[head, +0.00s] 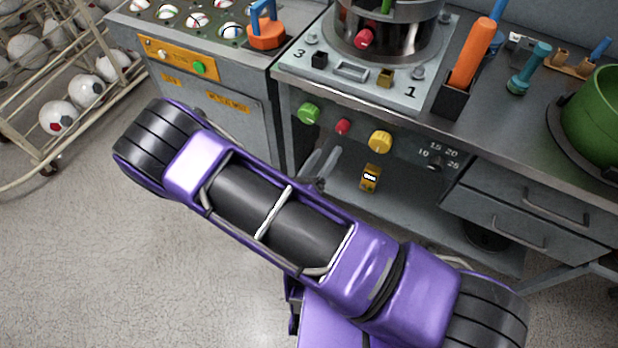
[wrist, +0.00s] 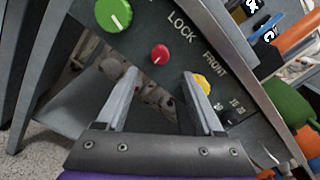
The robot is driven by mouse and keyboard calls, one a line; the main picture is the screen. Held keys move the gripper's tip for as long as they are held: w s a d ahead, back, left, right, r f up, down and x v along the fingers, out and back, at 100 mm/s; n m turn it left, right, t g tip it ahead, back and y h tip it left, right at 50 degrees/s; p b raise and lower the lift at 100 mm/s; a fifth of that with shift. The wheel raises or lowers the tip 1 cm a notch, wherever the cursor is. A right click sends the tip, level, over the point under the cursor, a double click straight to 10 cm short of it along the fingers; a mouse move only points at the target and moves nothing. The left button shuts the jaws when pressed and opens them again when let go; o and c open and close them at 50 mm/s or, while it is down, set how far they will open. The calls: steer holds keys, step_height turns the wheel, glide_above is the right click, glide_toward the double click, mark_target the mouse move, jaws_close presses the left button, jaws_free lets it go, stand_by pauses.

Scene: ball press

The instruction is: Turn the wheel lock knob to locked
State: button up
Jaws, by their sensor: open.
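A control panel on the press front carries a large green knob (wrist: 113,15) with a white pointer line, a small red knob (wrist: 160,54) and a yellow knob (wrist: 203,84). In the wrist view the word LOCK stands beside the red knob and FRONT near the yellow one. I cannot tell for sure which is the wheel lock knob. The head view shows the green (head: 309,112), red (head: 343,127) and yellow (head: 380,142) knobs. My open, empty gripper (wrist: 160,73) is in front of the panel; its fingertips appear just below the red knob, apart from it.
A numbered dial (head: 434,163) is on the panel's right. A yellow counter (head: 370,178) hangs below the panel. Drawers (head: 530,213) stand to the right, with a green pot (head: 592,120) above. A ball rack (head: 60,160) is at left. Floor in front is clear.

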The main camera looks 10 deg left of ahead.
steer(key=v, duration=0.8)
steer(key=shift+r, duration=0.1)
